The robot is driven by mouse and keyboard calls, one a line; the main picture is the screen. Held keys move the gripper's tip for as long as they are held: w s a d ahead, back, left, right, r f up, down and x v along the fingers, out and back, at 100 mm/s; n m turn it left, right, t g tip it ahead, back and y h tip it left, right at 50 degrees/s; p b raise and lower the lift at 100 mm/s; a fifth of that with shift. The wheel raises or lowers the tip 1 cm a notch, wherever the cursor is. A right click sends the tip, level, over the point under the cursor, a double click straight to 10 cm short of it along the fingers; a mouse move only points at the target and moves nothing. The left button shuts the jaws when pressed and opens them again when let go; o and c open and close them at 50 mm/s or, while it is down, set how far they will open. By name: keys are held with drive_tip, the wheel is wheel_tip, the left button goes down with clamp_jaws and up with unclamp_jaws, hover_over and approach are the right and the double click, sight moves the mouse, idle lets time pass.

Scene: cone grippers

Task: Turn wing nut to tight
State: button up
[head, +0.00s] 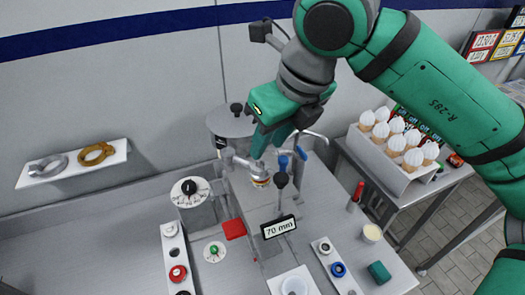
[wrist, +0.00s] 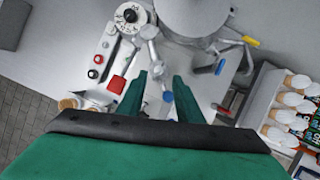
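My gripper (head: 266,146) points down over the metal fittings in the middle of the bench. In the wrist view its two green fingers (wrist: 163,76) stand apart with a clear gap. A small blue part (wrist: 168,96) shows in that gap, lower down. It looks apart from the fingers, though the depth is hard to judge. A metal fitting with a brass-coloured ring (head: 260,181) sits just below the fingertips in the head view. I cannot pick out the wing nut for certain; it may be small or hidden by the gripper.
A grey lidded tank (head: 232,122) stands behind the gripper. A white dial (head: 190,191) and a red block (head: 233,229) are to the left. A "70 mm" sign (head: 279,227) stands in front. A tray of cones (head: 388,160) is at right. A wall shelf (head: 75,171) holds two rings.

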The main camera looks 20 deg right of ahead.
drive_tip(key=shift+x, duration=2.5)
clamp_jaws()
